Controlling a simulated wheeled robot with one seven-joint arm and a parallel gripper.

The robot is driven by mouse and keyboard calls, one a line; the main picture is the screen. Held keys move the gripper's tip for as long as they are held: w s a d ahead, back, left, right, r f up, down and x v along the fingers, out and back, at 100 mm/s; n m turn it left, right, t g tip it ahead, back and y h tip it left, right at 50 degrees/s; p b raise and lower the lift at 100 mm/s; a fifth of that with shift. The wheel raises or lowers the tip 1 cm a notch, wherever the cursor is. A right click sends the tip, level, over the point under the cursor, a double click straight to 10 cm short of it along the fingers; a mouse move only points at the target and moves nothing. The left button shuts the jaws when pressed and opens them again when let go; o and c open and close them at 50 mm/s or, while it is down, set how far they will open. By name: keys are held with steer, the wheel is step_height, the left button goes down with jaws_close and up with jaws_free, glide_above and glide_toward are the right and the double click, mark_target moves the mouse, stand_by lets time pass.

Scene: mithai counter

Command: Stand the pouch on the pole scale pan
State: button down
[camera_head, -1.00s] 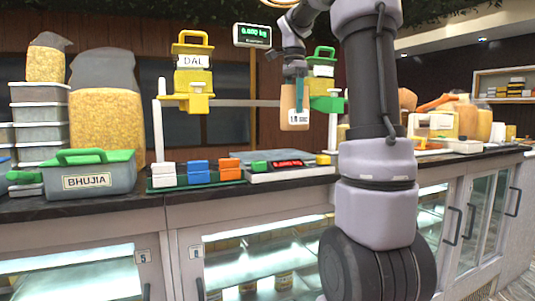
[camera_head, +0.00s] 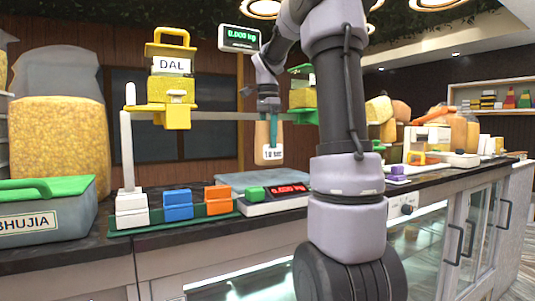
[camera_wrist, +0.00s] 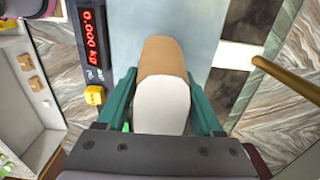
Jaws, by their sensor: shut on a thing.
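The pouch (camera_head: 265,135) is tan with a white label. My gripper (camera_head: 269,118) is shut on it and holds it upright in the air, above the scale. In the wrist view the pouch (camera_wrist: 163,95) sits between the two green fingers. The pole scale has a grey-blue flat pan (camera_head: 238,181), a front panel with a red readout (camera_head: 287,189), and a pole (camera_head: 240,90) bearing a green display (camera_head: 239,38) that reads zero. The pan (camera_wrist: 208,45) also shows below the pouch in the wrist view and is bare where I see it.
White, blue and orange blocks (camera_head: 177,204) stand on a green tray left of the scale. A yellow DAL container (camera_head: 172,85) hangs on a white stand behind them. A BHUJIA box (camera_head: 40,220) is at far left. Several goods stand right of my arm.

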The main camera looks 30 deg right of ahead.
mark_target(268, 150)
steer(key=shift+f, duration=1.9)
steer(key=shift+f, duration=0.15)
steer(key=shift+c, duration=0.2)
jaws_free()
